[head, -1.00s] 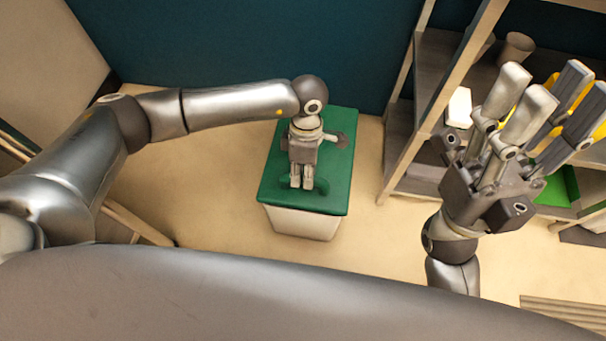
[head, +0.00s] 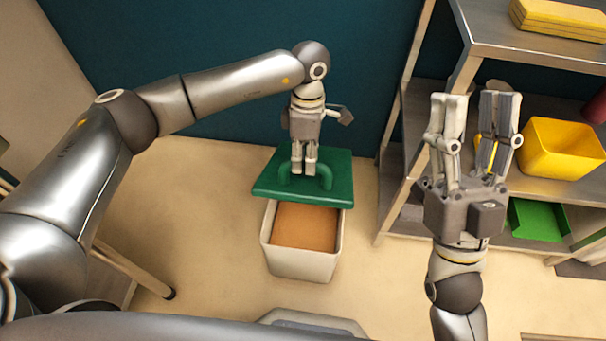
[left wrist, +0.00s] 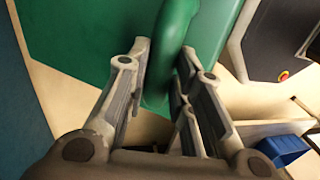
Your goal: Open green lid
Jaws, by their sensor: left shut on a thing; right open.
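The green lid (head: 338,189) is raised and set back from the white bin (head: 302,262), whose brown contents (head: 306,227) show at the front. My left gripper (head: 303,172) is shut on the lid's green handle (head: 325,172) from above. In the left wrist view the handle (left wrist: 165,65) stands between the two fingers (left wrist: 160,85), with the lid (left wrist: 75,35) behind it. The lid's far underside is hidden. My right gripper (head: 473,103) is open and empty at the right, fingers pointing up, in front of the shelf.
A shelf unit (head: 480,30) stands at the right, with a yellow bin (head: 560,150), a green tray (head: 540,218) and stacked yellow boards (head: 560,18). A dark teal wall (head: 220,30) is behind. The floor (head: 205,235) left of the bin is clear.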

